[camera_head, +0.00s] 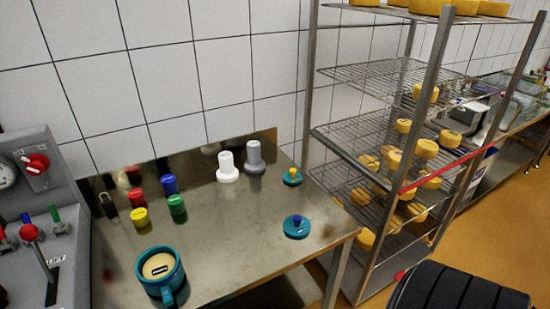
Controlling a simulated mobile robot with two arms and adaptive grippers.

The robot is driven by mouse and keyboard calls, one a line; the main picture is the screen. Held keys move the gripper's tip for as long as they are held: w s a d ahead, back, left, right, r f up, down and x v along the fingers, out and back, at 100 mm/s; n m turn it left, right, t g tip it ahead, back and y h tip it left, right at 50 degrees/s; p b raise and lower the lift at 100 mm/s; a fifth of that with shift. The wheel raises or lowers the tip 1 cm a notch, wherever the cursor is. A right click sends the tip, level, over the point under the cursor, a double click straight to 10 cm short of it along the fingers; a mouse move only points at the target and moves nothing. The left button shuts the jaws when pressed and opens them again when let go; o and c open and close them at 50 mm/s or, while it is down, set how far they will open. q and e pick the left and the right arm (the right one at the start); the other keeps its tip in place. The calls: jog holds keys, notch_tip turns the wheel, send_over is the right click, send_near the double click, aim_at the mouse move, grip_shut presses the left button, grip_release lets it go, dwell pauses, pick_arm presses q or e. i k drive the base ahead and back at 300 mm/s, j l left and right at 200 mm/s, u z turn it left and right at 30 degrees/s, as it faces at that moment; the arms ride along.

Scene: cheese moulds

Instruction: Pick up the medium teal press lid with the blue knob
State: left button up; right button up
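A round teal press lid with a blue knob (297,229) lies flat, knob up, on the steel table (235,235) near its right end. A second teal lid with a yellow knob (292,178) lies farther back, close to the table's rear right corner. A teal mould with a handle (163,281) stands at the front left and holds something pale yellow with a dark label on top.
Two white and grey stepped pieces (227,168) stand at the back of the table. Several small coloured knobbed pieces (169,185) stand left of them. A grey control panel with a red-knobbed lever (29,232) is at left. A wire rack with cheeses (365,140) stands right. Table around the blue-knobbed lid is clear.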

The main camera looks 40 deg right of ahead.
aim_at(297, 226)
jog(key=z, duration=1.55)
